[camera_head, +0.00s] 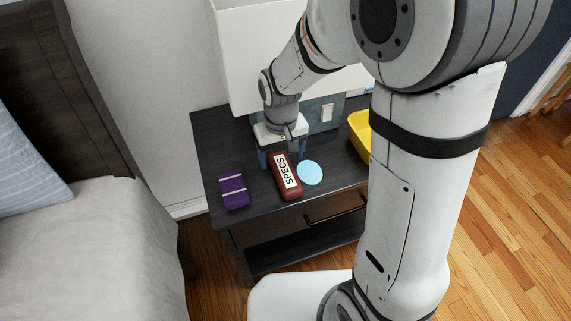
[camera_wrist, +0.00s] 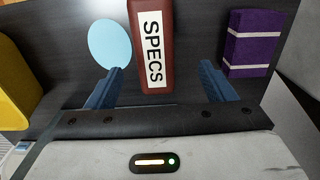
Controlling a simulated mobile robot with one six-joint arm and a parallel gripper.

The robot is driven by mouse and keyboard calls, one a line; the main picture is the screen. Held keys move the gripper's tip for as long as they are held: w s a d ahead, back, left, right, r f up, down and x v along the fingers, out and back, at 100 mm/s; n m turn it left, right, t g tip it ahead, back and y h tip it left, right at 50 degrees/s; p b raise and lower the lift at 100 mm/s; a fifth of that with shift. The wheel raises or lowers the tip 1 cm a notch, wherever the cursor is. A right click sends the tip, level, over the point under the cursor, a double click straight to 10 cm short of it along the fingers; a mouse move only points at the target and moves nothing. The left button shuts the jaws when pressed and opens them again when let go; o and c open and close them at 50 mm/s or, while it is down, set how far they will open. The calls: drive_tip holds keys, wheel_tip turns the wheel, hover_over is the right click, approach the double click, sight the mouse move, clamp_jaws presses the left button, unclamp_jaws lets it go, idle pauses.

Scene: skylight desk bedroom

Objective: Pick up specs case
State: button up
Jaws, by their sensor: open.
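The specs case (camera_head: 285,176) is a reddish-brown box with a white label reading SPECS, lying on the dark nightstand. It also shows in the wrist view (camera_wrist: 152,84), between my two blue fingers and extending past their tips. My gripper (camera_head: 279,161) is over the nightstand at the back end of the case. In the wrist view my gripper (camera_wrist: 160,72) is open, with a gap between the case and each finger. The end of the case nearest my palm is hidden in the head view. I cannot tell the exact height of the fingers above the top.
A purple box with pale bands (camera_head: 233,191) lies left of the case. A light-blue disc (camera_head: 310,172) lies close on its right. A yellow bin (camera_head: 359,132) stands further right. A lamp with a white shade (camera_head: 240,60) stands behind. The bed (camera_head: 95,250) is at left.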

sight(285, 171)
drive_tip(key=f, duration=0.4)
drive_tip(key=f+b, duration=0.1)
drive_tip(key=f, duration=0.2)
drive_tip(key=shift+w+d+f, duration=0.1)
drive_tip(key=shift+d, duration=0.3)
drive_tip(key=shift+c, duration=0.3)
drive_tip(key=c, duration=1)
